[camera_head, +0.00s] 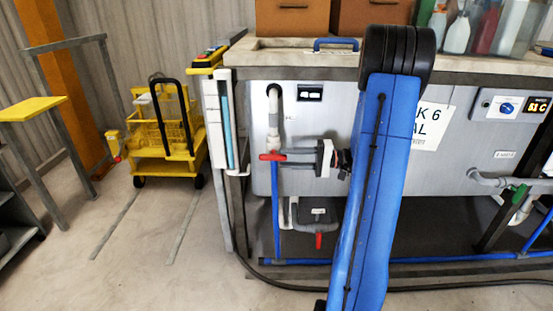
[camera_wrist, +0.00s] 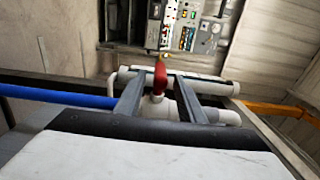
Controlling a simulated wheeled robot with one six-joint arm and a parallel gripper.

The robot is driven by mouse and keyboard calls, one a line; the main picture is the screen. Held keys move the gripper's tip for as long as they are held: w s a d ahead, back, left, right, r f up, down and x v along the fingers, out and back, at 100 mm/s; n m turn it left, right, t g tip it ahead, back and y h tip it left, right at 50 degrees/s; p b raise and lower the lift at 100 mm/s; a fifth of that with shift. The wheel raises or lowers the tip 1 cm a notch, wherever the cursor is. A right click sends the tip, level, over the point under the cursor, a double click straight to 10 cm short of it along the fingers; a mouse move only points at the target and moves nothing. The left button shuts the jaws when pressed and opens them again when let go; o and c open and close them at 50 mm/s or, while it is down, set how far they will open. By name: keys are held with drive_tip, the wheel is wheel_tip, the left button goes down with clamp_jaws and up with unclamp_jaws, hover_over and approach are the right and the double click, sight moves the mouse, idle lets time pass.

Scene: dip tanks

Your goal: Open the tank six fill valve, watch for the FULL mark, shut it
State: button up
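The tank six (camera_head: 330,100) stands in the middle of the head view, its sign (camera_head: 428,127) partly hidden by my arm. A red valve handle (camera_head: 272,156) sits on the pipe at its left end, above a blue pipe. My gripper (camera_head: 285,158) points left at this handle. In the wrist view the red handle (camera_wrist: 160,77) stands between my two open fingers (camera_wrist: 158,85), with a visible gap on each side. A level tube (camera_head: 227,120) with a blue-green column is on the tank's left corner. I cannot read a FULL mark.
A second red handle (camera_head: 319,240) hangs below the tank. A yellow trolley (camera_head: 165,140) stands at left on clear floor. A black hose (camera_head: 270,281) lies along the floor. Bottles (camera_head: 458,33) and brown boxes (camera_head: 292,17) stand on top.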

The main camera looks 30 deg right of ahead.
drive_tip(key=v, duration=1.1)
drive_tip(key=shift+f, duration=0.1)
drive_tip(key=s+a+r+n+g+h, duration=0.1)
drive_tip(key=s+a+n+g+h, duration=0.2)
drive_tip(key=a, duration=0.8)
drive_tip(key=s+a+r+g+h, duration=0.1)
drive_tip(key=s+a+g, duration=0.1)
drive_tip(key=a+g, duration=0.6)
drive_tip(key=s+a+n+t+h, duration=0.2)
drive_tip(key=s+a+h, duration=0.3)
drive_tip(key=s, duration=0.2)
drive_tip(key=s+a+r+n+t+h, duration=0.1)
drive_tip(key=s+a+t+h, duration=0.2)
drive_tip(key=s+a+h, duration=0.2)
drive_tip(key=shift+s+a+n+t+h, duration=0.3)
drive_tip(key=shift+s+n+h, duration=0.15)
drive_tip(key=shift+s, duration=1.35)
drive_tip(key=shift+c, duration=0.6)
